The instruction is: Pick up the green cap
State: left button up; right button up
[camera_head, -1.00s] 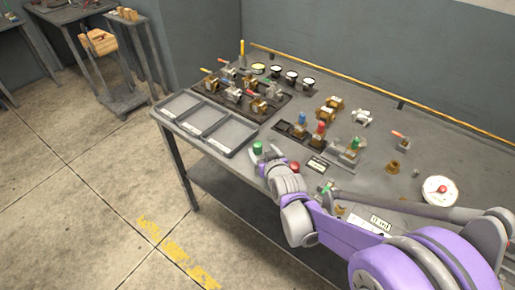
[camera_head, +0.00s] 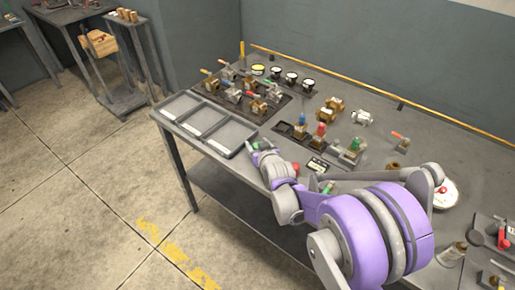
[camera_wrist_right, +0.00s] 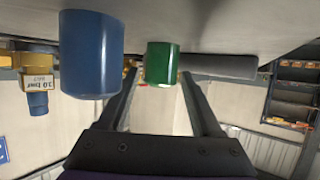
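The green cap (camera_wrist_right: 161,63) shows in the wrist view between the two finger ends of my right gripper (camera_wrist_right: 160,76), with a narrow gap on each side. My right gripper also shows in the head view (camera_head: 262,148), low at the front edge of the table beside the trays. It looks open; I see no clear contact with the cap. In the head view the gripper hides most or all of the cap. A larger blue cylinder (camera_wrist_right: 91,55) stands close to the left finger in the wrist view. My left gripper is not in view.
Empty grey trays (camera_head: 231,137) lie left of the gripper on the grey table (camera_head: 440,140). Valves on a dark board (camera_head: 262,119) stand behind. Blue (camera_head: 302,118) and red (camera_head: 321,130) capped parts are to the right. A red knob (camera_head: 295,167) is close to my arm.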

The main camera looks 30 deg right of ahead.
grip_shut()
